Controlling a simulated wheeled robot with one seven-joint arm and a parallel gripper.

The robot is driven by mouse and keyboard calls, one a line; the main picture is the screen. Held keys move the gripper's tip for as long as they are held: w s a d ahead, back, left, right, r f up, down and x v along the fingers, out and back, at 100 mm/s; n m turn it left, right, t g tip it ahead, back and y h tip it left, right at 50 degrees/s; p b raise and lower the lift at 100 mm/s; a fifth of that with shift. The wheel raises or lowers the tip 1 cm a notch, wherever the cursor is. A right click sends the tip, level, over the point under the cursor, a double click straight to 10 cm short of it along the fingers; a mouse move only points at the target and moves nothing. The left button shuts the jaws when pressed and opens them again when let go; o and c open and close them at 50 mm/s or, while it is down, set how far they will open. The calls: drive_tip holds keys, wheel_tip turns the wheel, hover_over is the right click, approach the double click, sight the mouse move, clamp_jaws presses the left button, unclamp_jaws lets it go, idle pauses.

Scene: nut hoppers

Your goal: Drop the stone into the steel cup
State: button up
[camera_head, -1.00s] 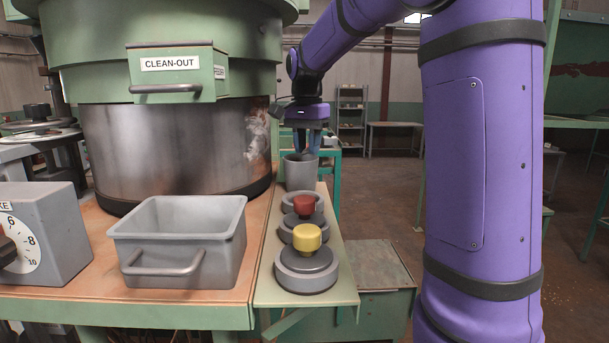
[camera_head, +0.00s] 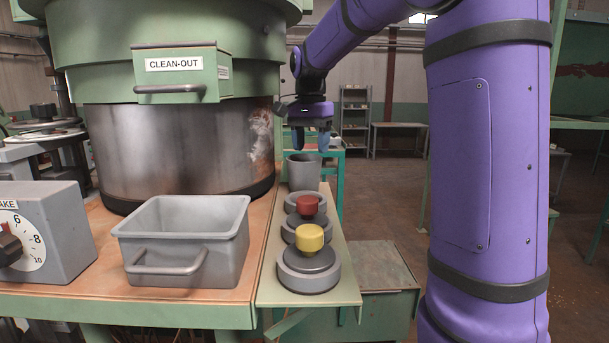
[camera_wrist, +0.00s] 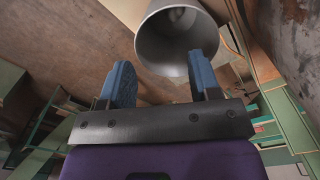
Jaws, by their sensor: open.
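The steel cup (camera_head: 303,173) is a grey, open-topped cylinder standing upright at the far end of the narrow shelf. My gripper (camera_head: 311,147) hangs just above the cup's mouth, pointing down, with its two blue fingers spread apart. In the wrist view the cup (camera_wrist: 147,47) lies just beyond the fingertips, and nothing is held between the fingers. A small pale grey lump, which looks like the stone (camera_wrist: 179,15), shows deep inside the cup. It is small and dim there, and the head view hides the inside of the cup.
Lidded round pots with a red knob (camera_head: 307,204) and a yellow knob (camera_head: 310,238) stand on the shelf in front of the cup. A grey bin (camera_head: 190,274) with a handle sits to the left. A large steel drum (camera_head: 180,150) stands close left of my gripper.

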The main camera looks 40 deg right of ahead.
drive_tip(key=s+a+r, duration=0.2)
drive_tip(key=s, duration=0.5)
drive_tip(key=s+a+r, duration=0.2)
drive_tip(key=s, duration=0.6)
drive_tip(key=shift+s+a, duration=0.2)
drive_tip(key=shift+a, duration=0.05)
